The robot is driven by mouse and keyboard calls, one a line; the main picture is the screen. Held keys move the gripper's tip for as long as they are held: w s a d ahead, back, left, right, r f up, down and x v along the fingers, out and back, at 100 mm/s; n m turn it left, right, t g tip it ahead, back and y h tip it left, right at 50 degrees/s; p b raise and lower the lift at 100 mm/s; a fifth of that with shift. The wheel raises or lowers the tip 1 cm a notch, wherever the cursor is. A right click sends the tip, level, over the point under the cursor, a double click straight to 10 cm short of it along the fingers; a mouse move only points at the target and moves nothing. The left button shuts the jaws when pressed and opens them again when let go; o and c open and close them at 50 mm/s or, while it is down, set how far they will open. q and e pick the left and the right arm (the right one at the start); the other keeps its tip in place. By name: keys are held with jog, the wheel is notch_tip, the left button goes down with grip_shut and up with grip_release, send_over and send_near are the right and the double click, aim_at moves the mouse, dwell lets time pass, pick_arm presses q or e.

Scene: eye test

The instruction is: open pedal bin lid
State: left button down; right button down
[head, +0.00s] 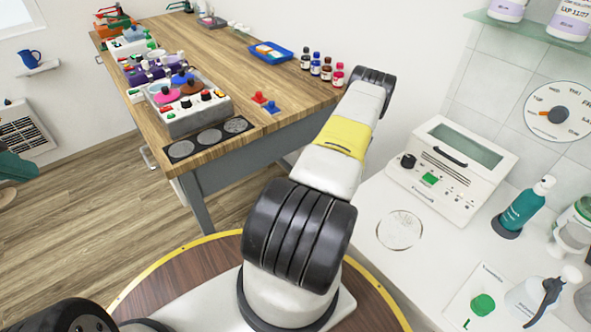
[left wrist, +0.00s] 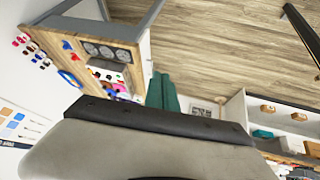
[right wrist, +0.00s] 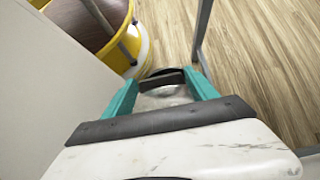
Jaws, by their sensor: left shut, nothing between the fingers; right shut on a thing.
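The right wrist view shows a round, silvery thing with a dark rim, which looks like the pedal bin lid (right wrist: 163,99). It lies between the teal fingers of my right gripper (right wrist: 168,84), which is shut on part of it. Just which part is held is hidden, and most of the bin is out of sight below the wrist. I cannot see the bin or my right gripper in the head view. My left gripper (head: 18,168) is at the far left edge of the head view, over the floor. In the left wrist view its teal fingers (left wrist: 162,90) are together and empty.
A wooden workbench (head: 215,55) with apparatus and small bottles stands at the back. A white counter (head: 375,215) on the right carries a device (head: 452,165) and a teal pump bottle (head: 527,205). A wall heater (head: 22,130) is at left. The wood floor (head: 90,235) between is clear.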

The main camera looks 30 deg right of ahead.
jog(key=shift+s+f, duration=0.1)
dwell(0.5)
pick_arm(q)
jog(key=w+d+f+n+g+h, duration=0.2)
jog(key=w+d+f+g+h, duration=0.15)
jog(key=d+f, duration=0.55)
jog(key=w+d+f+n+g+h, duration=0.35)
jog(key=d+f, duration=0.25)
jog(key=d, duration=0.6)
jog(key=w+d+f+n+g+h, duration=0.25)
jog(key=w+d+f, duration=0.35)
jog(key=d, duration=0.5)
jog(key=s+d+f+n+t+h, duration=0.1)
jog(key=s+d+f+n, duration=0.2)
jog(key=f, duration=0.8)
jog(key=s+d+f+n+t+h, duration=0.15)
jog(key=d+f+n, duration=0.3)
jog(key=f, duration=0.65)
jog(key=s+d+f+n+t, duration=0.2)
jog(key=d+f+n, duration=0.15)
jog(key=f, duration=0.75)
jog(key=d+f, duration=0.1)
jog(key=d, duration=1.1)
jog(key=shift+w, duration=0.4)
pick_arm(e)
jog(key=shift+d, duration=0.1)
